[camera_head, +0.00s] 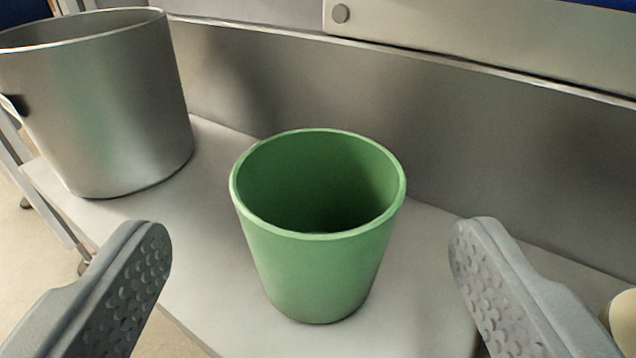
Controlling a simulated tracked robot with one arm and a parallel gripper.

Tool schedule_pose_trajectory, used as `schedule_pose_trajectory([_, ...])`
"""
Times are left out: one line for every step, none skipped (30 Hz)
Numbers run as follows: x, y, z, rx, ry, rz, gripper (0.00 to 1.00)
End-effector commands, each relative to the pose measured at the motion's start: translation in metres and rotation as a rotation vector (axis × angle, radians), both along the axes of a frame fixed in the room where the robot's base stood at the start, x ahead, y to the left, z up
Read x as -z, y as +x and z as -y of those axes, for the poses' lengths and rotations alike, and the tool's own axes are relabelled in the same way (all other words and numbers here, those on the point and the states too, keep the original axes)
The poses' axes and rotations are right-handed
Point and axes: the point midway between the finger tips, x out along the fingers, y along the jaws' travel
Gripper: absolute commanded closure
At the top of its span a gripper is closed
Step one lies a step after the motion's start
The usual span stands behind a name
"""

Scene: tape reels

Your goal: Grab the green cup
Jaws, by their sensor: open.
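The green cup (318,262) stands upright on a pale shelf, near the middle of the camera view. Its open top faces up and its inside looks empty. My gripper (312,250) is open, with one grey padded finger at the lower left and the other at the lower right. The cup appears between the two fingers in the picture, with a gap on each side. Neither finger touches it. How far the fingertips are from the cup in depth is hard to tell.
A large metal pot (105,115) stands on the pale shelf (215,290) at the left. A grey metal panel (420,125) rises close behind the cup. A cream-coloured object (622,320) is partly visible at the right edge. The shelf's front edge runs along the lower left.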

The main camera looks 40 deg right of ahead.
Motion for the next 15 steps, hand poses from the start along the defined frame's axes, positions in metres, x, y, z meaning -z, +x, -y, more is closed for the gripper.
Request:
schedule_pose_trajectory([0.001, 0.002, 0.001, 0.000, 0.000, 0.000, 0.23])
schedule_pose_trajectory([0.001, 0.003, 0.002, 0.000, 0.001, -0.001, 0.23])
schedule_pose_trajectory([0.001, 0.005, 0.003, -0.001, 0.000, 0.000, 0.23])
schedule_pose_trajectory([0.001, 0.007, 0.004, -0.001, 0.000, 0.000, 0.23])
schedule_pose_trajectory([0.002, 0.009, 0.006, -0.001, 0.000, 0.001, 0.23])
schedule_pose_trajectory([0.002, 0.012, 0.008, -0.001, -0.001, 0.002, 0.23])
schedule_pose_trajectory([0.003, 0.016, 0.011, -0.001, -0.002, 0.003, 0.23])
schedule_pose_trajectory([0.004, 0.019, 0.014, -0.001, -0.002, 0.003, 0.23])
schedule_pose_trajectory([0.004, 0.024, 0.017, -0.001, -0.002, 0.001, 0.23])
schedule_pose_trajectory([0.005, 0.028, 0.021, 0.000, -0.002, 0.002, 0.23])
schedule_pose_trajectory([0.005, 0.031, 0.023, -0.001, -0.004, 0.002, 0.23])
schedule_pose_trajectory([0.005, 0.035, 0.025, -0.001, -0.003, 0.004, 0.23])
schedule_pose_trajectory([0.006, 0.038, 0.027, -0.001, -0.003, 0.004, 0.23])
schedule_pose_trajectory([0.006, 0.040, 0.028, -0.001, -0.002, 0.003, 0.23])
schedule_pose_trajectory([0.007, 0.042, 0.029, -0.002, 0.001, 0.002, 0.23])
